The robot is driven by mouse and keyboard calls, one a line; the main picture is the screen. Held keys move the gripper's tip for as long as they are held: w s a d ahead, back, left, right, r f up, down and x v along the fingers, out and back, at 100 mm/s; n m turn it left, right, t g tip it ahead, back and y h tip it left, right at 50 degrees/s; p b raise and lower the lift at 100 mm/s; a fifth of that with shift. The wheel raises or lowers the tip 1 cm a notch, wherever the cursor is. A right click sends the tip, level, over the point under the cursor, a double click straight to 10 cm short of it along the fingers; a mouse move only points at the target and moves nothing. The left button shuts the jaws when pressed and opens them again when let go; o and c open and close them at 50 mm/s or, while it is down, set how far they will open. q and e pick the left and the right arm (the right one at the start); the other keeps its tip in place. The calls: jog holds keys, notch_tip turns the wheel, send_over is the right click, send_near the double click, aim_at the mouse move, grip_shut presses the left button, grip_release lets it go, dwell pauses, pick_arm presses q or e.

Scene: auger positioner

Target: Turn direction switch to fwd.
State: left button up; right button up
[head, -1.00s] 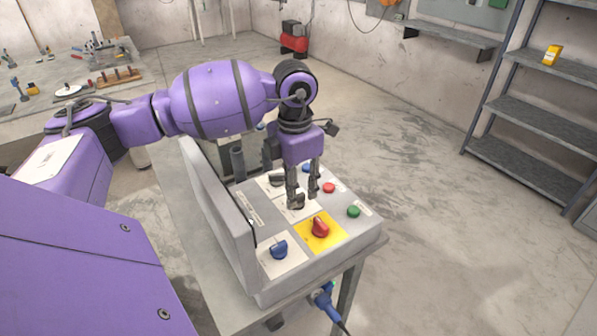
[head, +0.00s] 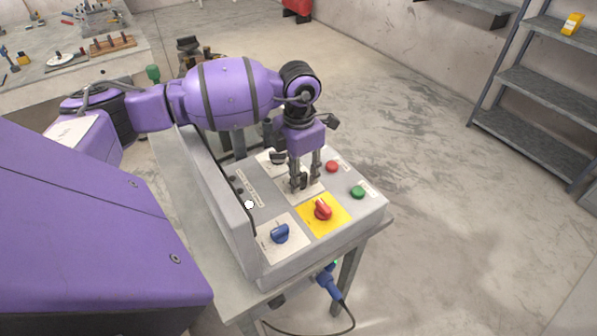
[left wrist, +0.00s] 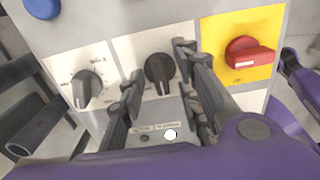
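A grey control box (head: 250,268) carries several knobs and buttons. A black rotary knob (left wrist: 160,72) on a white plate sits in the middle of its panel; I take it to be the direction switch, but its labels are unreadable. In the head view this knob (head: 302,181) is partly hidden by the fingers. My left gripper (head: 304,183) points down over it, open, with one finger on each side. In the left wrist view the gripper (left wrist: 157,68) straddles the knob, with a small gap on the left; contact on the right is unclear. My right gripper is out of view.
A second black knob (left wrist: 86,88) is beside the middle one. A red knob (head: 322,211) on a yellow plate, a blue knob (head: 280,234), a red button (head: 332,166) and a green button (head: 358,192) are close by. A raised wall (head: 213,190) edges the box.

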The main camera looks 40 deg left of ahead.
pick_arm(q)
jog(key=shift+f, duration=0.1)
grip_shut()
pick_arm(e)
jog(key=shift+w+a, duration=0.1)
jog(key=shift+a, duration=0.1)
